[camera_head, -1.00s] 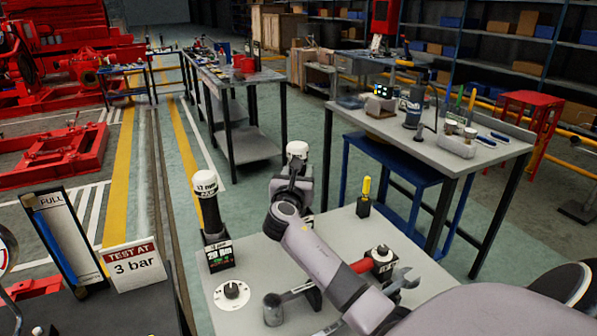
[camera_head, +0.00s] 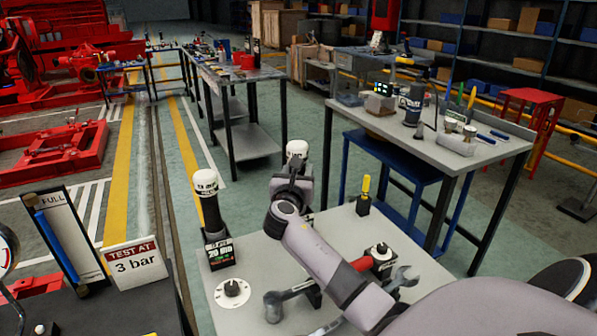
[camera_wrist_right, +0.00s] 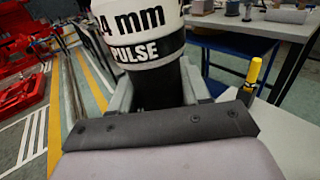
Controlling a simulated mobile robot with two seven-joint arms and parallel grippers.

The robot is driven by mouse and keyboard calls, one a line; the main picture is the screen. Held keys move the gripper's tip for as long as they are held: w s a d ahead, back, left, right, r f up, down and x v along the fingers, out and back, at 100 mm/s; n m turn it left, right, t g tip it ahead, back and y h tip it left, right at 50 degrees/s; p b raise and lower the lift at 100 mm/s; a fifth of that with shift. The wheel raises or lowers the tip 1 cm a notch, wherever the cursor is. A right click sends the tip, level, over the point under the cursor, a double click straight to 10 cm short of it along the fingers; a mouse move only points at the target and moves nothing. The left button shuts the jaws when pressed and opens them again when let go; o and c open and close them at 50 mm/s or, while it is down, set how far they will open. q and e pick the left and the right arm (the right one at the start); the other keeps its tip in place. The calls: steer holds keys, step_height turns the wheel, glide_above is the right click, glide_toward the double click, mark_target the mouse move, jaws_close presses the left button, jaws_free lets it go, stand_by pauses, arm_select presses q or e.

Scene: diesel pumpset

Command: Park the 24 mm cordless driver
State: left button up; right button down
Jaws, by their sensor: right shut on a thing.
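The 24 mm cordless driver has a white head and a dark body. In the right wrist view the driver (camera_wrist_right: 140,40) fills the top middle, its white band reading "4 mm" above a black "PULSE" band. In the head view only its white cap (camera_head: 297,149) shows clearly, behind my right gripper (camera_head: 294,178). My right gripper (camera_wrist_right: 158,88) is shut on the dark body, which looks about upright. The driver's lower end is hidden by my wrist. My left gripper is in neither view.
A similar white-capped driver (camera_head: 206,190) stands upright on a labelled base at the left of the grey table (camera_head: 258,262). A white dial (camera_head: 232,291), a wrench (camera_head: 404,280), a yellow-handled tool (camera_head: 365,190) and a red-handled item (camera_head: 362,264) are also there. A sign (camera_head: 135,262) stands left.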

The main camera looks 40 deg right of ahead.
steer(key=shift+f+b, duration=0.6)
steer(key=shift+f, duration=0.3)
stand_by(0.4)
steer(key=shift+c, duration=2.3)
jaws_free()
steer(key=shift+f, duration=0.2)
steer(key=v, duration=0.7)
steer(key=shift+r, duration=0.2)
steer(key=shift+a, duration=0.1)
